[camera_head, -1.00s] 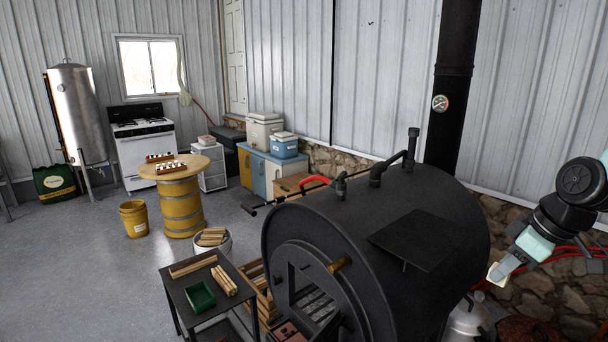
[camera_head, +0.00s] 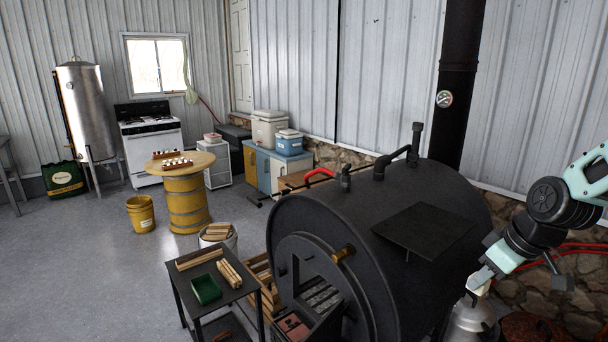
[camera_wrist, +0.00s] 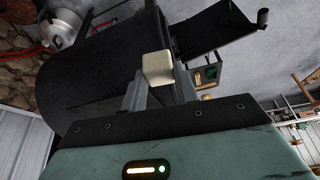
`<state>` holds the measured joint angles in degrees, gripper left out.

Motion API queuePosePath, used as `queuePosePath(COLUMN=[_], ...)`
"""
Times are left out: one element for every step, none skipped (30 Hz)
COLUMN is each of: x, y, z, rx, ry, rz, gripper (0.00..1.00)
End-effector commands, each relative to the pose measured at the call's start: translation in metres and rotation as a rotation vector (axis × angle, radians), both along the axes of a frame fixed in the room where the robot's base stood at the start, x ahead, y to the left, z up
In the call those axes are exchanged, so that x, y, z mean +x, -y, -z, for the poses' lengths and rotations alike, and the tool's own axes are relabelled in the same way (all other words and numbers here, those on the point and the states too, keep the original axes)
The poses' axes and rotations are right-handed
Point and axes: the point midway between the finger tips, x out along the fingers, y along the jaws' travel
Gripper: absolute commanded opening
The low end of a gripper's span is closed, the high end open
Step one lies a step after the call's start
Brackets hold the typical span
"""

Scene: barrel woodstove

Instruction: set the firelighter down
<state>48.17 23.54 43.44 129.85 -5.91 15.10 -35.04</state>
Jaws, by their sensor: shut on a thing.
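The firelighter (camera_wrist: 157,67) is a small cream block in the wrist view. My gripper (camera_wrist: 160,85) is shut on it, with one finger on each side. In the head view my gripper (camera_head: 480,281) is at the right, beside the black barrel stove (camera_head: 385,245), and the pale firelighter (camera_head: 478,288) shows small at its tip. The block is in the air, to the right of the stove's body, in front of a silvery kettle-like vessel (camera_head: 468,322) as the picture shows it. I cannot tell its exact height.
A dark side table (camera_head: 222,288) at the stove's front holds split wood (camera_head: 230,274) and a green tray (camera_head: 206,290). The stove's front opening (camera_head: 316,290) shows a grate. A round-topped barrel table (camera_head: 205,167) stands farther back.

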Motion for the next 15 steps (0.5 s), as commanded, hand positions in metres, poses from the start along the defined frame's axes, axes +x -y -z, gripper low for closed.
queuePosePath(x=[0.002,0.003,0.004,0.005,0.006,0.007,0.008,0.009,0.01,0.01,0.011,0.012,0.012,0.013,0.013], y=[-0.007,-0.01,-0.013,-0.015,-0.017,-0.02,-0.022,-0.024,-0.026,-0.028,-0.03,-0.032,-0.034,-0.035,-0.037], z=[0.011,0.016,0.022,0.027,0.031,0.038,0.043,0.048,0.056,0.061,0.068,0.076,0.083,0.09,0.102], rx=[-0.003,-0.002,-0.002,-0.001,-0.002,-0.001,-0.002,-0.002,-0.002,-0.002,-0.002,-0.002,-0.003,-0.002,-0.003], ry=[-0.002,-0.002,-0.002,-0.003,-0.002,-0.003,-0.003,-0.002,-0.004,-0.003,-0.005,-0.004,-0.004,-0.005,-0.005], rz=[0.007,0.02,0.035,0.048,0.06,0.076,0.089,0.102,0.121,0.135,0.15,0.17,0.187,0.206,0.232], gripper=[0.05,0.05,0.05,0.05,0.05,0.05,0.05,0.05,0.05,0.05,0.05,0.05,0.05,0.05,0.05])
